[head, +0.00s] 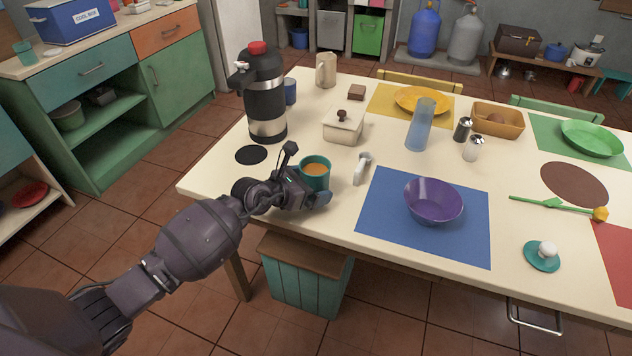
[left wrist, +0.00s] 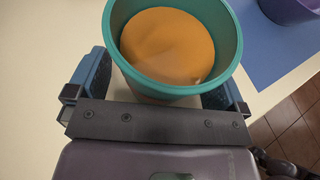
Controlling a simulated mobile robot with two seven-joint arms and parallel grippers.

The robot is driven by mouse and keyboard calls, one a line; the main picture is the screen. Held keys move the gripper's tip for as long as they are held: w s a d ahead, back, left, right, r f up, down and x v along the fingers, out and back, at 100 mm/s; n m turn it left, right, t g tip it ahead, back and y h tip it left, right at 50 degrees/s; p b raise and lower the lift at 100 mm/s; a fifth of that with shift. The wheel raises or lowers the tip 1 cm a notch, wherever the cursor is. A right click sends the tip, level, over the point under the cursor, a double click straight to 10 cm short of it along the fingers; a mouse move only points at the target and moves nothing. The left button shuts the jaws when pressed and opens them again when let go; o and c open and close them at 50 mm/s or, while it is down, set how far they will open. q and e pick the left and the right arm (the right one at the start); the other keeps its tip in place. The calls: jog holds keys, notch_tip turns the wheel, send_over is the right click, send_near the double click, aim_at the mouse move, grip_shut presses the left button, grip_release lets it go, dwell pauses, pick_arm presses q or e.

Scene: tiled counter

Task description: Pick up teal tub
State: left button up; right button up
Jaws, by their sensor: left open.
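The teal tub (head: 317,174) stands upright on the table near its front left edge, with orange-brown contents inside. My left gripper (head: 306,180) is at the tub, low by the tabletop, with its jaws open. In the left wrist view the tub (left wrist: 232,45) shows large, and the two blue-padded fingers of the gripper (left wrist: 162,88) lie on either side of its near part. The tub's lower side is hidden by its rim there; I cannot tell whether a pad touches it. My right gripper is not in view.
A black flask (head: 265,95) and a dark round mat (head: 251,155) are left of the tub. A small white-grey object (head: 362,168) stands close on its right. A purple bowl (head: 433,201) sits on a blue mat (head: 385,225). A lidded white box (head: 343,128) is behind.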

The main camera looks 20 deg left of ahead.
pick_arm(q)
jog(key=shift+r, duration=0.1)
jog(key=c, duration=1.2)
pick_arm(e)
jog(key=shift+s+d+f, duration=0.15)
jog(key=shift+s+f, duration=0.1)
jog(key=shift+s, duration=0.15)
pick_arm(q)
jog(key=shift+o, duration=0.2)
jog(key=shift+r, duration=0.1)
